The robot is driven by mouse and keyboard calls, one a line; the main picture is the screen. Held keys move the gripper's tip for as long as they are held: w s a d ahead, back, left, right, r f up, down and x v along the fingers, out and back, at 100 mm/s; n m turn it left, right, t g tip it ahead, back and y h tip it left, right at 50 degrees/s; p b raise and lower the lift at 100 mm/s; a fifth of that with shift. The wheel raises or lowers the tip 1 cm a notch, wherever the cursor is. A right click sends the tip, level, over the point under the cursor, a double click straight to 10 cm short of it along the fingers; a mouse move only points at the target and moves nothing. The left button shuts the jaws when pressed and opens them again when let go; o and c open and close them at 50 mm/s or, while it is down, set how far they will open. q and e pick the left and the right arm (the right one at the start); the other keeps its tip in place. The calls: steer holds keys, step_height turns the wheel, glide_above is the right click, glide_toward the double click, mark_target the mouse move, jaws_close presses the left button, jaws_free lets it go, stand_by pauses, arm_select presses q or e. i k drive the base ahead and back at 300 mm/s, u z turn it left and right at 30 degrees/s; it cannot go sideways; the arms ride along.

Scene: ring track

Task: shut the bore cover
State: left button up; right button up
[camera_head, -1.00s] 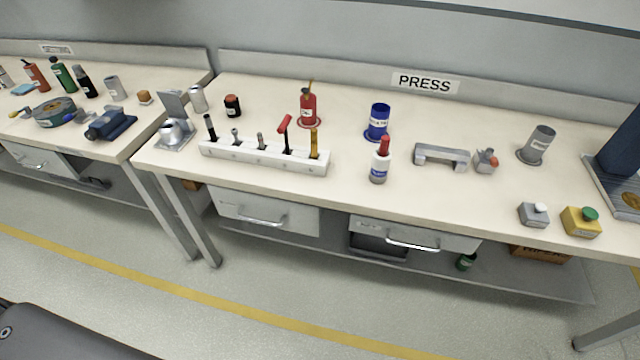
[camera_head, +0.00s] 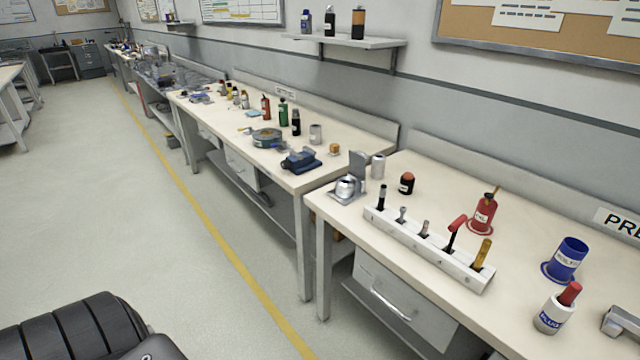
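A silver fixture (camera_head: 347,188) stands at the near-left corner of the press bench, with a rounded metal body on a flat base. A grey plate (camera_head: 358,170) stands upright at its back, like a raised lid; no label shows that it is the bore cover. Neither of my grippers is in view.
A white tool rack (camera_head: 430,248) lies right of the fixture, with a white can (camera_head: 378,167) and a dark jar (camera_head: 406,184) behind. Another bench (camera_head: 240,135) adjoins on the left, bearing a blue vise (camera_head: 300,161). The floor (camera_head: 130,210) in front is clear.

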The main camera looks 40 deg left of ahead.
mark_target(357, 162)
steer(key=u, duration=2.65)
steer(key=i, duration=4.4)
steer(key=z, duration=4.35)
